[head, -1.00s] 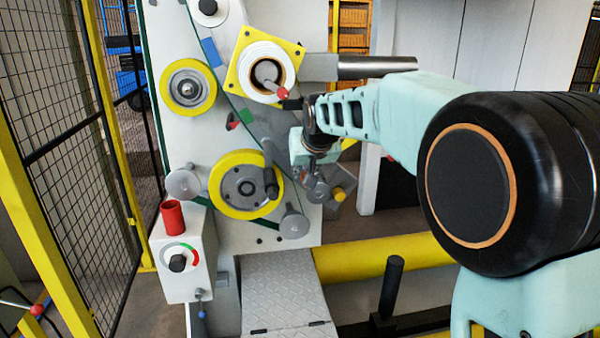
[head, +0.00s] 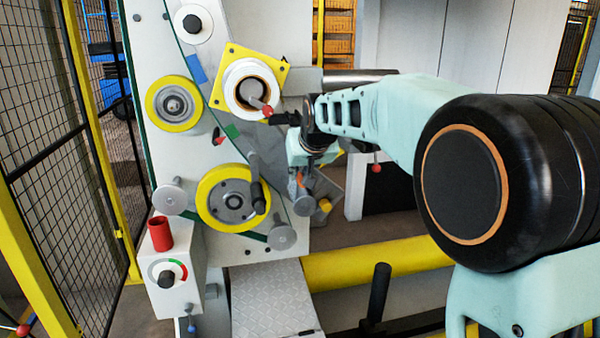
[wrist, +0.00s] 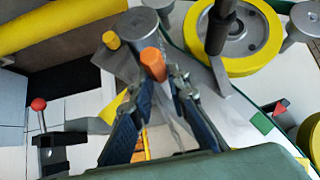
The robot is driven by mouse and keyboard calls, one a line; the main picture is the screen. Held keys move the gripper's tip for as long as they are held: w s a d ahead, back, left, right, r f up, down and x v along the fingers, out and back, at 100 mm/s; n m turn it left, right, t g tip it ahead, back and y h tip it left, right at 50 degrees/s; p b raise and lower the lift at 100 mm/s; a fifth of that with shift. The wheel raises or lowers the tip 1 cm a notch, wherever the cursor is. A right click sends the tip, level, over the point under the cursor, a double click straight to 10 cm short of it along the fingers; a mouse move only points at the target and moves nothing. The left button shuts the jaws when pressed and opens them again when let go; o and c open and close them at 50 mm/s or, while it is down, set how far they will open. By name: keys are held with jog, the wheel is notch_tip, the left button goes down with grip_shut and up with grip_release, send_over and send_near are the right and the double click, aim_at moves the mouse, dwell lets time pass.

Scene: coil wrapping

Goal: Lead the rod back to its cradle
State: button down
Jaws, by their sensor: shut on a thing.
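My gripper (wrist: 162,80) points down beside the machine's front panel, its two dark blue fingers around an orange-ended piece (wrist: 152,62), which I take to be the rod. The orange also shows small below the wrist in the head view (head: 308,182). The rod's other end is hidden. I cannot tell for sure which part is its cradle. A black notched block (wrist: 52,150) with a thin red-balled stem (wrist: 38,104) stands left in the wrist view, apart from my fingers. The red ball also shows below my arm in the head view (head: 376,168).
A yellow wheel with a crank (head: 232,198) and grey rollers (head: 281,238) stand left of my gripper. A white hub on a yellow plate (head: 225,93) is above it, with a red-tipped lever. A yellow beam (head: 360,261) lies below. A mesh fence (head: 60,180) stands far left.

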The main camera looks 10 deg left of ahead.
jog(key=w+d+r+p, duration=0.1)
jog(key=d+r+p, duration=0.2)
jog(key=r+p, duration=0.4)
jog(key=shift+w+d+r, duration=0.25)
jog(key=shift+d+r, duration=0.05)
jog(key=shift+r, duration=0.75)
jog(key=shift+r, duration=0.1)
dwell(0.4)
notch_tip(320, 180, up, 8)
jog(key=p, duration=0.6)
dwell(0.4)
jog(key=shift+a, duration=0.1)
jog(key=shift+s+a, duration=0.35)
jog(key=shift+a, duration=0.5)
jog(key=shift+s+a, duration=0.35)
jog(key=shift+a, duration=0.5)
